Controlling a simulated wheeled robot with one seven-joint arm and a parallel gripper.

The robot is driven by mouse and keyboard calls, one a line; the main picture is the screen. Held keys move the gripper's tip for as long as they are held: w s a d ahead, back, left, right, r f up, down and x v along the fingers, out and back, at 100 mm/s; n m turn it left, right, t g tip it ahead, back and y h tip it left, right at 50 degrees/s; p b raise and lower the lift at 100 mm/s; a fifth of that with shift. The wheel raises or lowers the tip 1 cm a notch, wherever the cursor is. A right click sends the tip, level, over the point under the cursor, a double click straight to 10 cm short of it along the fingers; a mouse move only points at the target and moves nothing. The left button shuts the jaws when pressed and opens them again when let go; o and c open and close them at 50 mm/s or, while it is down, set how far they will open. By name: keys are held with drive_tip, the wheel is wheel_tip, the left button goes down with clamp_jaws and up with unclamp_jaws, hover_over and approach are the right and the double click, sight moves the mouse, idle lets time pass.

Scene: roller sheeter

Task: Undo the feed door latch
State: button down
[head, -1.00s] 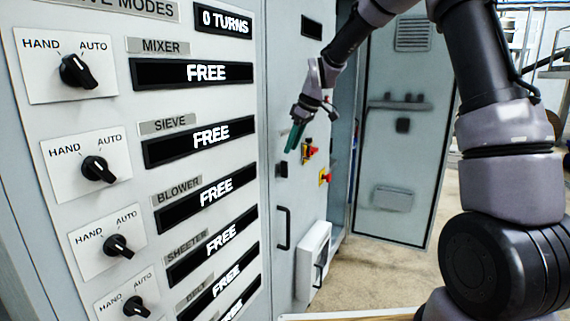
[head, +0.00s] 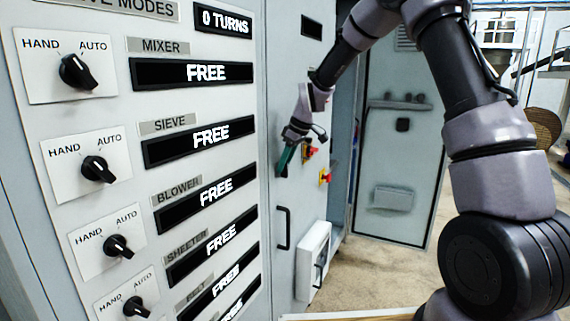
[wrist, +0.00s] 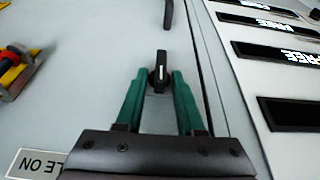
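A small black turn latch (wrist: 161,66) with a pale mark stands on the grey door (wrist: 95,60) in the wrist view, its handle pointing up in the picture. My gripper (wrist: 159,76) has green fingers, one on each side of the latch. The tips stand apart with the latch between them, and thin gaps seem to show, so I see no firm grip. In the head view my gripper (head: 283,162) is at the grey door (head: 287,210) near its left edge, and its fingers mostly hide the latch there.
Red and yellow switches (head: 308,151) sit on the door just right of my gripper. A black pull handle (head: 284,228) and a white box (head: 313,258) are lower down. The mode panel (head: 130,110) with knobs and displays fills the left. An open cabinet door (head: 398,165) stands behind.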

drive_tip(key=shift+w, duration=0.1)
drive_tip(key=shift+w+d+f+m+g+y, duration=0.2)
drive_tip(key=shift+w+f+m+g+y, duration=0.4)
drive_tip(key=shift+g+y, duration=1.4)
drive_tip(key=shift+w+d+f+m+g+y, duration=0.1)
drive_tip(key=shift+d+f+m+g+y, duration=0.15)
drive_tip(key=shift+m+g+y, duration=1.15)
drive_tip(key=shift+w+d+f+m+g+y, duration=0.3)
drive_tip(key=shift+g+y, duration=1.5)
drive_tip(key=shift+g, duration=1.4)
drive_tip(key=shift+a+f, duration=0.1)
drive_tip(key=c, duration=0.9)
unclamp_jaws()
drive_tip(key=shift+o, duration=0.2)
